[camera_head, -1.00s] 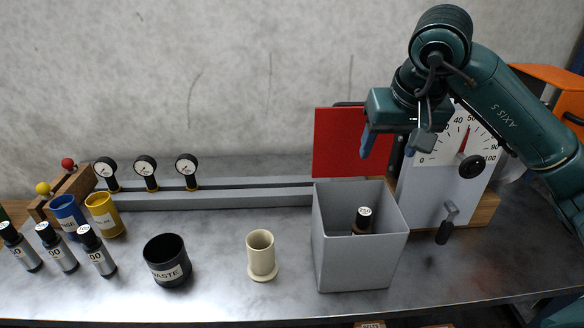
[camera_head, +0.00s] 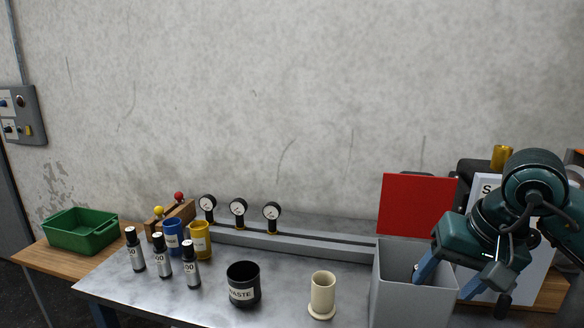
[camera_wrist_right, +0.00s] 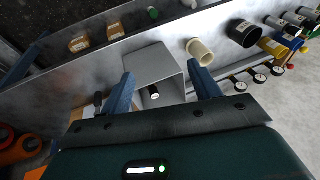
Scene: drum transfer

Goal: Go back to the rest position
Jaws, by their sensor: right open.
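My right gripper (camera_head: 446,279) is open and empty. In the head view it overlaps the right side of the grey bin (camera_head: 393,290) and hides part of it and of the dial box behind. In the right wrist view the open fingers (camera_wrist_right: 163,82) frame the grey bin (camera_wrist_right: 150,58), and a dark bottle with a white cap (camera_wrist_right: 154,93) lies within it. My left gripper is in neither view.
A red panel (camera_head: 417,204) stands behind the bin. A cream cup (camera_head: 322,296), a black waste pot (camera_head: 243,285), blue (camera_head: 174,238) and yellow (camera_head: 200,240) cups and several bottles (camera_head: 162,257) stand to the left. A green tray (camera_head: 80,232) is at far left.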

